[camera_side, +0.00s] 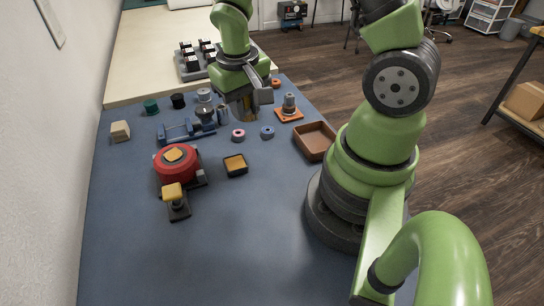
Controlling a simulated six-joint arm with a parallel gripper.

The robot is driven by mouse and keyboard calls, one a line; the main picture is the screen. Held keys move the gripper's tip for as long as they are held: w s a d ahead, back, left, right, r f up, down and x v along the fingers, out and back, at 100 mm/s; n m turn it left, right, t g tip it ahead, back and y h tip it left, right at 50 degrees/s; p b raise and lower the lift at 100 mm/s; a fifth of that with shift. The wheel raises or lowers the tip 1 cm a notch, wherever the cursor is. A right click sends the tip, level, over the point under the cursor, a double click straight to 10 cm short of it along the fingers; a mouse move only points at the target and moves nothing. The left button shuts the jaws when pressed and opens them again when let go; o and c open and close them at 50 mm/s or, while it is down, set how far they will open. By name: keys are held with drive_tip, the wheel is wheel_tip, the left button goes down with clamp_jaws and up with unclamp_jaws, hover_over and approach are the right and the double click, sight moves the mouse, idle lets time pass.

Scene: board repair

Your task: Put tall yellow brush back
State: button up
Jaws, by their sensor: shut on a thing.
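My gripper (243,112) points down over the far part of the blue mat, right of a blue holder with a grey part. It is shut on a yellowish-brown upright thing that looks like the tall yellow brush (242,104). The fingers hide much of it, and I cannot tell whether its lower end touches the mat. A small grey metal cup (223,114) stands just left of the gripper. I cannot make out which place is the brush's own.
The blue holder (178,133), pink ring (238,135), blue ring (267,132) and orange-based stand (289,113) are close by. A brown tray (315,141), red round device (176,167) and black box (236,166) lie nearer. The near mat (190,260) is clear.

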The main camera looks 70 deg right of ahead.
drive_tip(key=m, duration=0.2)
hover_over(273, 158)
drive_tip(key=y, duration=0.1)
drive_tip(key=shift+f, duration=5.15)
drive_tip(key=o, duration=0.9)
drive_tip(key=shift+f, duration=0.1)
drive_tip(key=shift+o, duration=0.2)
